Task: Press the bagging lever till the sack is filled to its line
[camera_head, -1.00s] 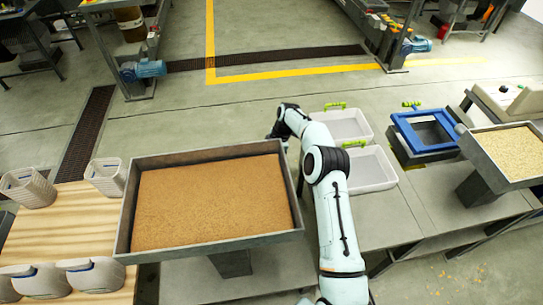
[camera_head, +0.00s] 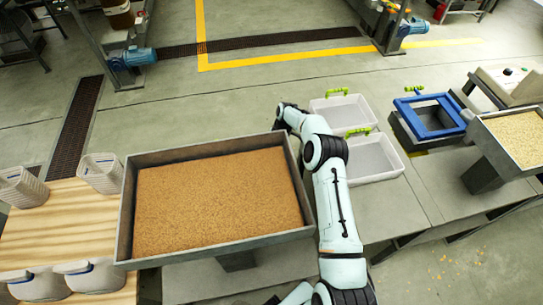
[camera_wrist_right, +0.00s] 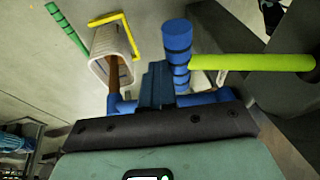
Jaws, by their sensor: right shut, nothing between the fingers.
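In the right wrist view, a yellow-green lever bar (camera_wrist_right: 250,62) sticks out to the right from a ribbed blue post (camera_wrist_right: 177,42). My right gripper (camera_wrist_right: 155,80) is shut and empty, its dark blue fingers just left of the post; I cannot tell whether they touch. Left of them an open white sack (camera_wrist_right: 112,52) shows its mouth, with a brown strip inside. Its fill line cannot be made out. In the head view my right arm reaches past the big tray's right side; its gripper, the lever and this sack are hidden there. My left gripper is not in view.
A large grey tray of brown grain (camera_head: 127,215) stands in front. The wooden table (camera_head: 60,235) at left bears open white sacks (camera_head: 101,172) and rounded white containers. Two clear bins (camera_head: 375,160), a blue frame (camera_head: 430,115) and a pale grain tray (camera_head: 515,175) are at right.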

